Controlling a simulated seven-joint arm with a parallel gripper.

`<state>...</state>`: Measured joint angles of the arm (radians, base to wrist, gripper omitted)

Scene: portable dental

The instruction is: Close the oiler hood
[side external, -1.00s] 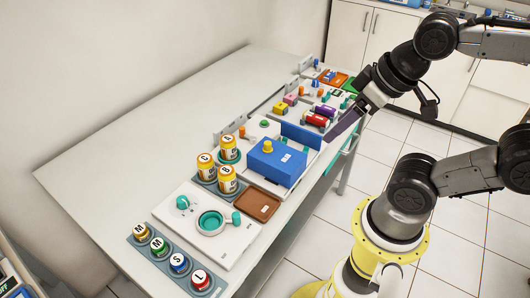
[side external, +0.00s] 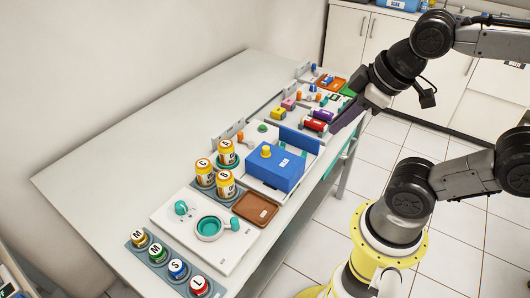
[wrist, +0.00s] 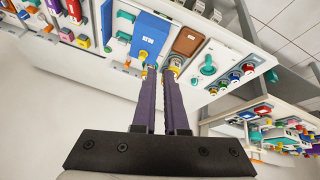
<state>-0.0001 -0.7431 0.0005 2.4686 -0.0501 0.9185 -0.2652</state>
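A blue box (side external: 275,171) with a yellow knob on top and a white label stands on a white base on the table. A blue upright panel (side external: 300,141) stands along its far side. I cannot tell for certain which blue part is the oiler hood. In the wrist view the blue box (wrist: 149,35) and blue panel (wrist: 105,22) lie beyond my fingertips. My gripper (side external: 336,128) hangs over the table's right edge, beyond the panel and apart from it. Its purple fingers (wrist: 160,73) are parallel with a narrow gap between them, and nothing shows held.
A brown tray (side external: 255,208) sits in front of the box. Several lettered jars (side external: 225,184) stand to its left. A red cylinder (side external: 315,125) and small coloured parts lie near my fingers. The table's left side (side external: 120,160) is clear.

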